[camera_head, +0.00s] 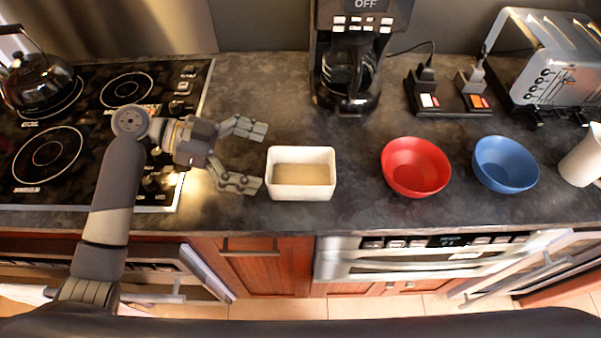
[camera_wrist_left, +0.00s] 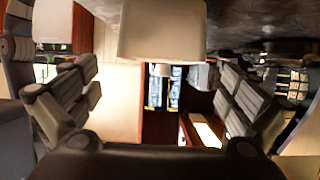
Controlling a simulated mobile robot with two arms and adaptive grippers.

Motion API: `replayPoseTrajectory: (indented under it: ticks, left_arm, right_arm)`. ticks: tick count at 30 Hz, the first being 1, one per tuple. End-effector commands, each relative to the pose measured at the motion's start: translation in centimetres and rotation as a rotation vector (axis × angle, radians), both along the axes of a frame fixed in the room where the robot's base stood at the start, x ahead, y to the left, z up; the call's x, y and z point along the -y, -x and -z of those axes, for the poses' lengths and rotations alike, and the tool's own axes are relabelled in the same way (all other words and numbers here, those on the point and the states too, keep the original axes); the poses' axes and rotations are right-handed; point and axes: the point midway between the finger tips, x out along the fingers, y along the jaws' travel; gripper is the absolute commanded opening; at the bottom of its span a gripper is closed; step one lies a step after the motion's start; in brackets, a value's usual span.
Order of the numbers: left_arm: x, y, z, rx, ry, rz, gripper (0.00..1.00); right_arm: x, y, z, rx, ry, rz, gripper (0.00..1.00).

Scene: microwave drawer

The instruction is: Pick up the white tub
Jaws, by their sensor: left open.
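The white tub (camera_head: 301,190) is a small rectangular open container standing upright on the dark counter, left of the red bowl. In the left wrist view the tub (camera_wrist_left: 162,32) shows at the top middle, beyond the fingers. My left gripper (camera_head: 252,157) is open and empty, just left of the tub. Its fingers point toward the tub, with a small gap between. The left wrist view shows both fingers of the gripper (camera_wrist_left: 160,100) spread wide apart with nothing between them. My right gripper is not in view.
A red bowl (camera_head: 416,167) and a blue bowl (camera_head: 506,164) stand to the right of the tub. A coffee maker (camera_head: 348,75) stands behind it. The stove (camera_head: 60,150) with a black kettle (camera_head: 38,82) is at left. A toaster (camera_head: 555,75) is at back right. Open appliance doors hang below the counter.

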Motion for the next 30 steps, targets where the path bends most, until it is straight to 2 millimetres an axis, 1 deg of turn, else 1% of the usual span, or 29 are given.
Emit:
replayPoseTrajectory:
  ticks: [1,3,6,11,16,19,24,29,30]
  left_arm:
    - [1.0,0.1,-0.1,-0.003,0.003,0.003,1.00]
    - [2.0,0.1,0.4,-0.004,0.003,0.002,1.00]
    - [3.0,0.1,0.9,-0.004,0.002,0.001,1.00]
    - [4.0,0.1,1.1,-0.002,0.002,0.001,1.00]
    - [6.4,-0.2,1.3,-0.005,0.004,0.002,1.00]
    - [7.6,-0.2,2.0,-0.005,0.003,0.000,1.00]
    - [8.6,-0.2,2.7,-0.002,0.000,0.001,1.00]
    - [8.5,-0.2,2.8,-0.001,-0.001,0.001,1.00]
    - [8.5,-0.2,2.8,-0.001,-0.001,0.001,0.98]
  right_arm:
    - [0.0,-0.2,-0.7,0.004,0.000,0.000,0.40]
    - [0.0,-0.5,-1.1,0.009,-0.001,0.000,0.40]
    - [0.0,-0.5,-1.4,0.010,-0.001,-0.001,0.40]
    - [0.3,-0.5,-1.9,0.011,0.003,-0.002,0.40]
    - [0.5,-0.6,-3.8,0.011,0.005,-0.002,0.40]
    - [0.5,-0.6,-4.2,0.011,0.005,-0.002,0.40]
    - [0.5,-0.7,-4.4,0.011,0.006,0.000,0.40]
    - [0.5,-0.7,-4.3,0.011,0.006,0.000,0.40]
    - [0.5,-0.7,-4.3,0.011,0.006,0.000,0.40]
